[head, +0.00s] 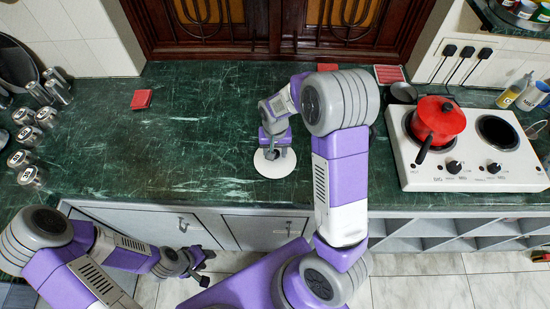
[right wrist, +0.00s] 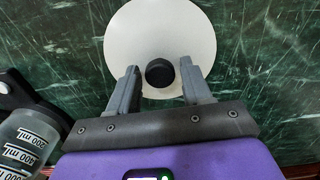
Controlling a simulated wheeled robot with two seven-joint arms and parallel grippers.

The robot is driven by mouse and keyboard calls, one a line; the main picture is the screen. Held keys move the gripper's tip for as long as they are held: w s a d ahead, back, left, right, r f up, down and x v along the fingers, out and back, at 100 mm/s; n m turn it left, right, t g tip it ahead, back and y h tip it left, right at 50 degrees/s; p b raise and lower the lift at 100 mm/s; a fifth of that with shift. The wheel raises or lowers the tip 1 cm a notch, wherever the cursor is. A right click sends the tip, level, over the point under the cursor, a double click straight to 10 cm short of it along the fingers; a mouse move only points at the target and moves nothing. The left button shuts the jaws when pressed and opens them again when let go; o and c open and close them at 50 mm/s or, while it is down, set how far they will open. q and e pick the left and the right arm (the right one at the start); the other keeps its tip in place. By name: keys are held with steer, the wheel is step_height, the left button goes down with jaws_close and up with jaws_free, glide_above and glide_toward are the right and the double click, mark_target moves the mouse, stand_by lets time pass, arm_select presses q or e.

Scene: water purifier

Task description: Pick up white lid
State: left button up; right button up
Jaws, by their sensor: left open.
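The white lid (head: 262,166) is a round disc lying on the green marble counter, below my right gripper (head: 273,150). In the right wrist view the lid (right wrist: 125,40) shows a black knob (right wrist: 160,73) near its lower part. The two fingers of my right gripper (right wrist: 159,70) stand apart on either side of the knob, with a gap visible on each side. Whether the fingertips reach down to the knob's height I cannot tell. My left gripper (head: 195,264) is open and empty in front of the counter, low at the left, away from the lid.
A clear container (right wrist: 35,140) with ml marks and a black part stands close left of the right gripper. A white stove (head: 420,180) with a red pot (head: 438,118) is at right. Metal canisters (head: 28,177) line the left.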

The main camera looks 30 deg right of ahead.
jaws_close()
